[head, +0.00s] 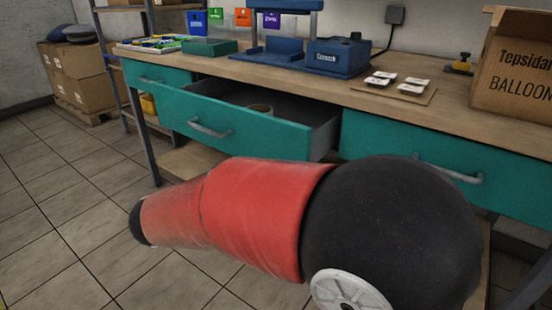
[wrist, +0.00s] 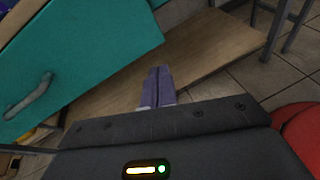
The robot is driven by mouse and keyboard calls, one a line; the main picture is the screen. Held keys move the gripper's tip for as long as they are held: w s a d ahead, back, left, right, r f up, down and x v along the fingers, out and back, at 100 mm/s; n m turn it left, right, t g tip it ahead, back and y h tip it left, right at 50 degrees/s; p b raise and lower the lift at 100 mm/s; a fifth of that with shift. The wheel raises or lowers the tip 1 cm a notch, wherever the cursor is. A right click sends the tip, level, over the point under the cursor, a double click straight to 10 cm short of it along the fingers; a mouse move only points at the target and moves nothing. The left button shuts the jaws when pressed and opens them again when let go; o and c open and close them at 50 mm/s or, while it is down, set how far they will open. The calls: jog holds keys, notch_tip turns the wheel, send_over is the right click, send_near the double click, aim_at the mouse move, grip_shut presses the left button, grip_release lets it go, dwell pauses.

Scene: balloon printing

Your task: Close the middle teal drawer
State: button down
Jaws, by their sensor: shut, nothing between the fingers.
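In the wrist view a teal drawer front (wrist: 95,45) with a grey handle (wrist: 32,97) fills the upper left. My gripper (wrist: 157,72) is shut and empty, with its fingertips to the right of that front and apart from the handle, over a wooden lower shelf. In the head view my red and black arm hides the gripper.
Teal drawers to the left (head: 155,74) and right (head: 450,165) look shut. On the wooden benchtop (head: 330,84) are a blue press (head: 337,57), white cards (head: 398,84) and a cardboard balloon box (head: 515,70). A wooden lower shelf (wrist: 215,50) lies beneath. Tiled floor (head: 50,215) at left is clear.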

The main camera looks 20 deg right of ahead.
jog(key=w+a+r+n+t+h, duration=0.2)
jog(key=w+a+n+t, duration=0.15)
jog(key=a, duration=0.25)
send_near(271, 149)
jog(key=shift+n+t, duration=0.25)
jog(key=shift+n, duration=0.2)
jog(key=x, duration=0.6)
jog(key=shift+w+d+f, duration=0.2)
jog(key=shift+d, duration=0.15)
jog(key=shift+d, duration=0.1)
jog(key=x, duration=1.6)
jog(key=shift+w+d+f, duration=0.15)
jog(key=shift+w+d, duration=0.15)
jog(key=shift+w, duration=0.05)
jog(key=shift+w+d, duration=0.1)
jog(key=shift+d, duration=0.05)
jog(key=shift+d+r, duration=0.15)
jog(key=shift+r, duration=0.15)
